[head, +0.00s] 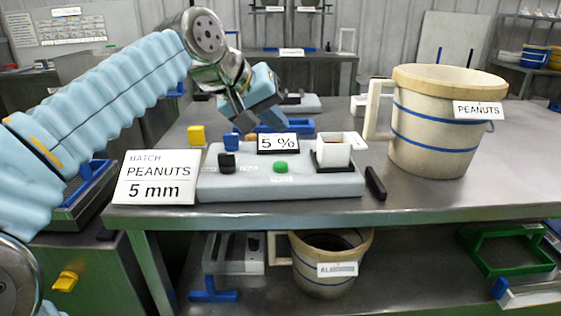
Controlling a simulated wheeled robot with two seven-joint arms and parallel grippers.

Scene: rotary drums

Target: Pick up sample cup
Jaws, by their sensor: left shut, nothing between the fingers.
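My right gripper is out of view.
A large cream bucket labelled PEANUTS (435,130) stands right of the cup. A batch sign (155,178) stands at the front left, and a "5 %" display (278,144) on the device. A black bar (375,183) lies right of the device. The table's front right is clear.

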